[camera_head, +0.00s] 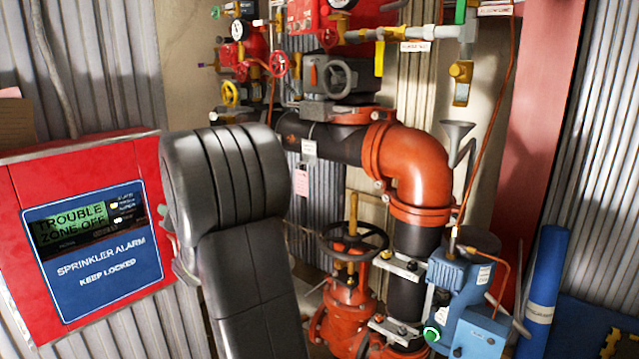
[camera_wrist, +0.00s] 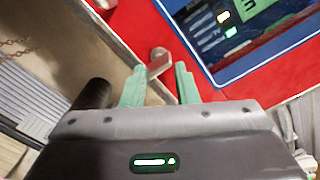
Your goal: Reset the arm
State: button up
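My gripper (camera_wrist: 160,69) shows in the wrist view with its two green fingers apart, one on each side of a small metal latch or handle (camera_wrist: 159,58). I cannot tell whether the fingers touch it. The latch is at the edge of the red sprinkler alarm box (camera_head: 95,150), which also fills the upper right of the wrist view (camera_wrist: 178,58). In the head view my black arm is bent in front of the box's right edge and hides most of my gripper and the latch.
An orange pipe elbow (camera_head: 415,170), a black handwheel (camera_head: 353,241) and a blue pump (camera_head: 470,300) stand right of my arm. Red gauges and valves (camera_head: 240,50) hang above. A red column (camera_head: 545,130) and corrugated wall (camera_head: 605,130) are at the right.

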jog(key=n, duration=0.6)
jog(key=shift+s+a, duration=0.1)
jog(key=shift+s, duration=0.05)
dwell(0.6)
